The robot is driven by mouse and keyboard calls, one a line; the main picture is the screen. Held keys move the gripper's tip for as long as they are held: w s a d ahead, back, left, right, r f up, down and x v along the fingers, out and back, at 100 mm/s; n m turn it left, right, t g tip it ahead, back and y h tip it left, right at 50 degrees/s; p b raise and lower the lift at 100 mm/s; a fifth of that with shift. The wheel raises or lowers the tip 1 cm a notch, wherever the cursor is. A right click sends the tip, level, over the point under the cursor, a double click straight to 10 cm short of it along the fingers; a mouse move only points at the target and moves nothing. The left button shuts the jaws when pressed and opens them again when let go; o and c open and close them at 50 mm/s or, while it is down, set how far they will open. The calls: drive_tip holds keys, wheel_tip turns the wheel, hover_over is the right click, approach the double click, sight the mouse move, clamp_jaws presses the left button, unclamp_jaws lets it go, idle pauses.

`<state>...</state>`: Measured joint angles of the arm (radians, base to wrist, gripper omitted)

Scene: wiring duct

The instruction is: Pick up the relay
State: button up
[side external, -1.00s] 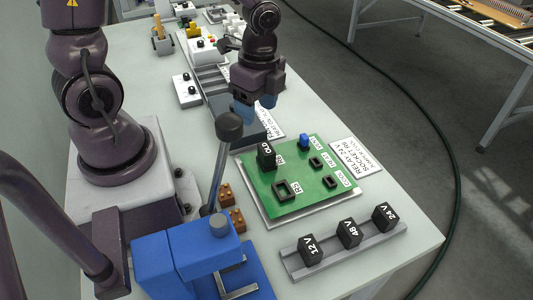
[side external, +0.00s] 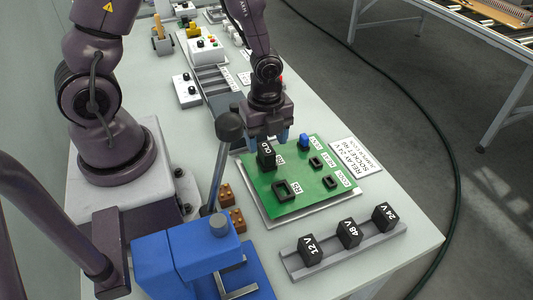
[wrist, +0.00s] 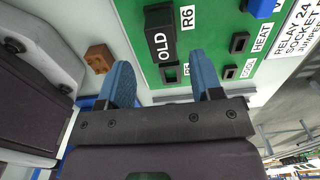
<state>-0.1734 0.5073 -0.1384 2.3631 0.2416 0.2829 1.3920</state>
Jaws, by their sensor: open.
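A black relay marked OLD (side external: 265,158) stands upright at the upper left of the green board (side external: 315,191). Three black relays stand in a grey rail at the front: 12 V (side external: 308,250), 48 V (side external: 348,234) and 24 V (side external: 384,217). I cannot tell the exact height gap.
A white card (side external: 355,158) beside the board reads relay 24 V, with a socket number hard to read. Empty black sockets (side external: 286,190) and a blue part (side external: 304,141) are on the board. A blue lever press (side external: 190,253) stands at front left.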

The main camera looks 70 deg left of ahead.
sight(266, 148)
drive_tip(key=shift+w+a+f, duration=0.1)
drive_tip(key=shift+a+f, duration=0.1)
drive_tip(key=shift+f, duration=1.05)
drive_tip(key=shift+w+a+f, duration=0.1)
drive_tip(key=shift+a+f, duration=0.1)
drive_tip(key=shift+f, duration=1.05)
drive_tip(key=c, duration=0.9)
